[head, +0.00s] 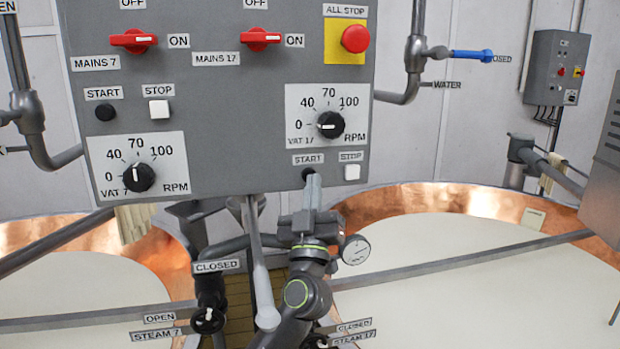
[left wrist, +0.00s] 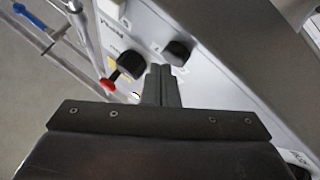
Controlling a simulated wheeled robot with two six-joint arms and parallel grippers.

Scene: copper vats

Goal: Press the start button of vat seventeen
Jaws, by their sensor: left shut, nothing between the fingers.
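The grey control panel (head: 230,80) fills the upper part of the head view. Vat 17's black START button (head: 308,173) sits under its dial, left of a white STOP button (head: 352,172). My left gripper (head: 313,180) is shut and empty, its fingertips right at the START button and partly covering it. In the left wrist view the shut fingers (left wrist: 161,71) point at the panel, close to a black round knob or button (left wrist: 178,52). Whether the tips touch the button, or it is pushed in, I cannot tell. My right gripper is not in view.
Vat 17's speed dial (head: 331,125) is just above, with the red ALL STOP button (head: 355,39) higher up. Vat 7's START button (head: 105,112) is at the left. A pressure gauge (head: 355,249) and a steam valve (head: 208,319) are near my arm. Copper vats (head: 440,200) stand behind.

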